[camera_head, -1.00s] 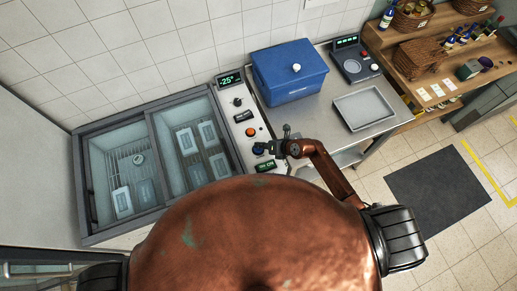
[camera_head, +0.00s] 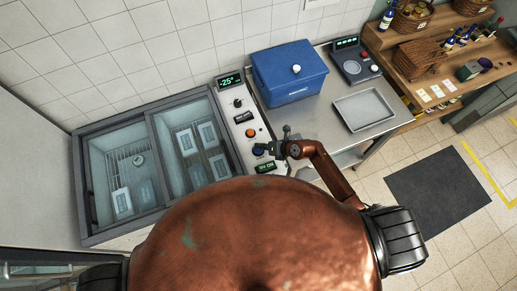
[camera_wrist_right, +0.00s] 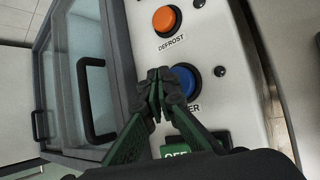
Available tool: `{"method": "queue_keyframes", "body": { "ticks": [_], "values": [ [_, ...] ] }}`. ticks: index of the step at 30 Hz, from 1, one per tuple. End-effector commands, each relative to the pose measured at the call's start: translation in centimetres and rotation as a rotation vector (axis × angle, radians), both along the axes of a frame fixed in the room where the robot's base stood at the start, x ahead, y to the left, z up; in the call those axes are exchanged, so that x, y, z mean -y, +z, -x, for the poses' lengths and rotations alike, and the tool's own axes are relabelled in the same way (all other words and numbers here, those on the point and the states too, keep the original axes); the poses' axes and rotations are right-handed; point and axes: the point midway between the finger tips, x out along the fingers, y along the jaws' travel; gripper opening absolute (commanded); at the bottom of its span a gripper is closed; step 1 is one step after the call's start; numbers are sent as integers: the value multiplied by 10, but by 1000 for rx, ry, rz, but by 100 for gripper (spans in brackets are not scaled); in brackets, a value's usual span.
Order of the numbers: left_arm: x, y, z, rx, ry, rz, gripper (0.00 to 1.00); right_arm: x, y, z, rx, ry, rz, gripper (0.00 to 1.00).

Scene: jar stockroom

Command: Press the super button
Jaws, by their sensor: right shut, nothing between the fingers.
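The super button is a round blue button (camera_wrist_right: 185,79) on the white control panel of the chest freezer. Its label is partly hidden by my fingers, and only its last letters show. My right gripper (camera_wrist_right: 160,88) is shut and empty, with its fingertips overlapping the button's left edge in the wrist view. I cannot tell whether they touch it. In the head view the right gripper (camera_head: 268,149) is at the blue button (camera_head: 258,150), above the panel. My left gripper is not in view.
An orange defrost button (camera_wrist_right: 167,19) sits beside the blue one. A green-lit switch (camera_wrist_right: 178,153) is partly behind my fingers. The freezer (camera_head: 150,111) has glass lids. A blue box (camera_head: 290,85) and a grey tray (camera_head: 364,107) stand on the steel counter.

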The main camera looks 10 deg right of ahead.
Motion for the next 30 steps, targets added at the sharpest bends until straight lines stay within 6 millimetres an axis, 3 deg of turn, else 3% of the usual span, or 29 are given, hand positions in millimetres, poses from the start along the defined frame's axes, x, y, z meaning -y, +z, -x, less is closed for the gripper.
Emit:
{"method": "queue_keyframes", "body": {
  "ticks": [30],
  "values": [
    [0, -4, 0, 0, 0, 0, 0, 0, -10, 0, 0, 0, 0, 0]
  ]
}}
